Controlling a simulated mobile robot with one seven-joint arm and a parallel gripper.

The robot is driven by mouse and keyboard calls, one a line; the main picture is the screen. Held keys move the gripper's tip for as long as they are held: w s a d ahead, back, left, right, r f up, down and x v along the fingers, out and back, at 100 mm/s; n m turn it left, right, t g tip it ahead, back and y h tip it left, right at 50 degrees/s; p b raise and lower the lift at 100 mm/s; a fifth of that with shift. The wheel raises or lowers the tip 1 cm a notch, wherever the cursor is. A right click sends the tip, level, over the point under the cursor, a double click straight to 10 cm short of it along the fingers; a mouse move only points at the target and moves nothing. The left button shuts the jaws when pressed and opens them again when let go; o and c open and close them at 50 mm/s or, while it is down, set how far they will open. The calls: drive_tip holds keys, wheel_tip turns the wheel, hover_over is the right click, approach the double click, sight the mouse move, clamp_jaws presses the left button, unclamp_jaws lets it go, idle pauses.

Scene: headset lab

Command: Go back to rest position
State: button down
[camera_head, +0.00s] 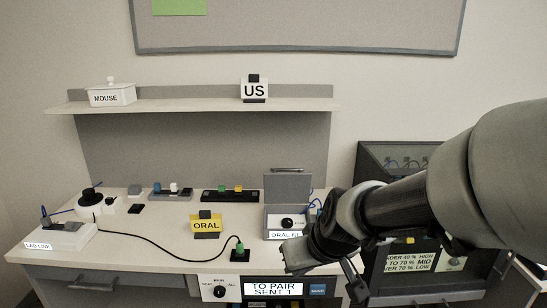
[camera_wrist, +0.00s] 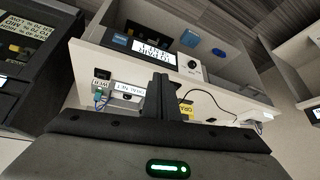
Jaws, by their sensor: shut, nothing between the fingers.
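My gripper (camera_wrist: 160,98) is shut and empty in the wrist view, its two dark fingers together and upright in the picture. In the head view my arm comes in from the right, and my gripper (camera_head: 354,284) hangs in front of the desk's right front edge, with its fingers pointing down. It appears to touch nothing. The hand covers part of the desk corner and of the label by the grey open box (camera_head: 287,188).
The desk (camera_head: 150,235) holds a yellow ORAL sign (camera_head: 206,226), a LAB LINK box (camera_head: 62,236), a black cable and small blocks. A shelf (camera_head: 190,104) with a MOUSE box (camera_head: 111,94) is above. A dark cabinet (camera_head: 385,158) stands right, close behind my arm.

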drive_tip(key=s+d+r+m+h, duration=0.1)
drive_tip(key=s+d+r+m, duration=0.1)
drive_tip(key=s+d+r, duration=0.45)
drive_tip(key=s+d+r+m+h, duration=0.1)
drive_tip(key=s+d+r+h, duration=0.15)
drive_tip(key=s, duration=0.65)
wheel_tip(320, 180, up, 17)
drive_tip(key=y+p, duration=0.1)
drive_tip(key=p, duration=1.5)
drive_tip(key=shift+w+a+f+p, duration=0.15)
drive_tip(key=shift+w+a+p, duration=0.15)
drive_tip(key=shift+w+a, duration=0.1)
